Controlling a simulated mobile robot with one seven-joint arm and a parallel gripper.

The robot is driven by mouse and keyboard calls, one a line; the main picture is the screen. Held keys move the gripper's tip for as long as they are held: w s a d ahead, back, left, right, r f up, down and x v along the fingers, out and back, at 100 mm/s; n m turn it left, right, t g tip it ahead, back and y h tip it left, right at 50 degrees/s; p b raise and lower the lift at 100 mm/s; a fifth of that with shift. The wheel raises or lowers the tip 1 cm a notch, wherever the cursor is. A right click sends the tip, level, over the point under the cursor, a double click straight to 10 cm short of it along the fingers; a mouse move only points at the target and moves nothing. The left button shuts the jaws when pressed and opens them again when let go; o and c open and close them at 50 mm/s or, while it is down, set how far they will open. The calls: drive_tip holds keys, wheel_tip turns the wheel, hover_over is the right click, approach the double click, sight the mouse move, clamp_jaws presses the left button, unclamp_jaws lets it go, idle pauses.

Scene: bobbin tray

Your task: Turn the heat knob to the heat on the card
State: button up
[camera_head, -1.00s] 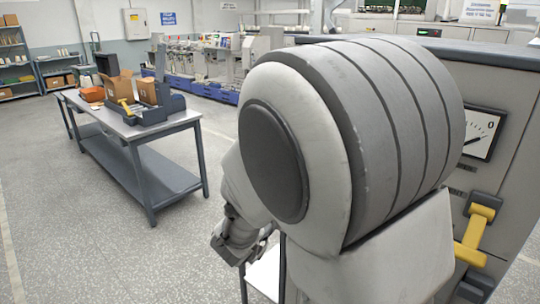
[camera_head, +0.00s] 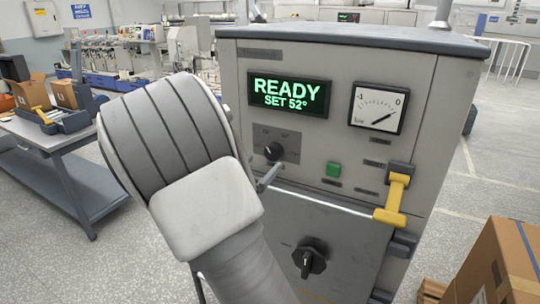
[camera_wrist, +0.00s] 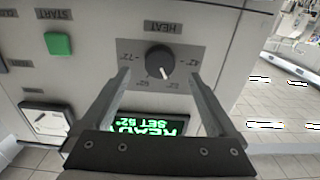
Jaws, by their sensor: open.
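The black heat knob (camera_head: 273,151) sits on a grey plate on the cabinet front, below a display (camera_head: 290,94) reading READY SET 52°. In the wrist view, which is upside down, the knob (camera_wrist: 159,60) shows a white pointer line aimed down and slightly right, beside small scale marks. My gripper (camera_wrist: 160,74) is open and empty, its fingers on either side of the knob in the picture; I cannot tell how far in front of it they are. In the head view my gripper (camera_head: 268,177) shows just below the knob, partly hidden by my arm. No heat card is identifiable.
A green start button (camera_head: 333,169), a dial gauge (camera_head: 378,107) and a yellow lever handle (camera_head: 393,198) are to the knob's right. A black rotary switch (camera_head: 308,260) is lower down. A cardboard box (camera_head: 500,262) stands at right; a workbench (camera_head: 62,140) stands at left.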

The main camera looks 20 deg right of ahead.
sight(271, 155)
drive_tip(key=x, duration=0.5)
drive_tip(key=shift+w+d, duration=0.25)
drive_tip(key=c, duration=1.4)
drive_tip(key=shift+o, duration=0.2)
